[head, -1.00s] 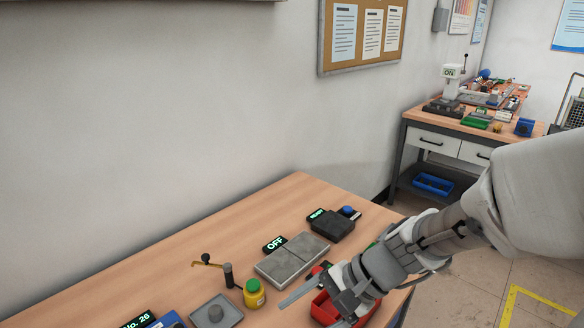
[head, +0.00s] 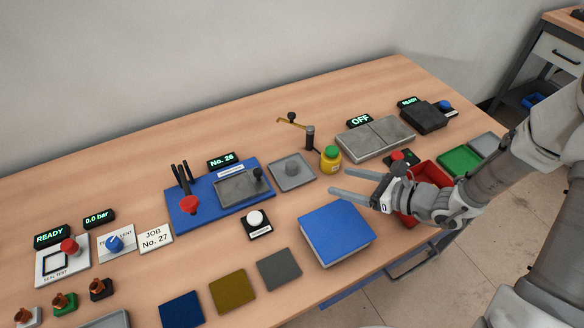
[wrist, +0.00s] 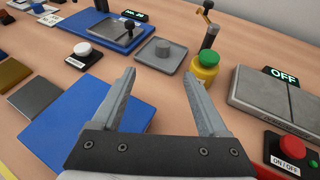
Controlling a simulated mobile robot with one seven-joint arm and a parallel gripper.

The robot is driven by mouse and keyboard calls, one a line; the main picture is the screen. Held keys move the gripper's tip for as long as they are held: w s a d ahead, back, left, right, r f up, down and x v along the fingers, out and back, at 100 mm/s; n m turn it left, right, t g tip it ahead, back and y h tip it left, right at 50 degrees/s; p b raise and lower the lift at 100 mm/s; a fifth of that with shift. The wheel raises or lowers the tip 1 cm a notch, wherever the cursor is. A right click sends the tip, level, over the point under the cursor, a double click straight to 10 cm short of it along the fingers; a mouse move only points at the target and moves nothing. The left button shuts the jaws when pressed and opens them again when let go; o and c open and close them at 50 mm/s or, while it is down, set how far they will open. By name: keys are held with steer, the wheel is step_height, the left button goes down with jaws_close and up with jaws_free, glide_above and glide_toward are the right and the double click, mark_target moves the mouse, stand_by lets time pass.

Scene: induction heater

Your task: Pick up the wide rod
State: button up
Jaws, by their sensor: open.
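The gripper touches nothing that I can see.
A yellow jar with a green lid (head: 330,160) and a dark post with a brass arm (head: 309,138) stand right of the tray. A blue block (head: 336,232) lies below my fingers. A red bin (head: 428,172) is partly behind my gripper. A blue fixture (head: 186,218) is left.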

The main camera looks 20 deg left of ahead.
glide_toward(294, 167)
steer(key=x, duration=0.4)
steer(key=shift+s+b, duration=0.35)
steer(key=shift+b, duration=0.05)
steer(key=x, duration=0.5)
steer(key=shift+w+a+f, duration=0.1)
steer(key=shift+w+a, duration=0.1)
steer(key=shift+w, duration=0.25)
jaws_close()
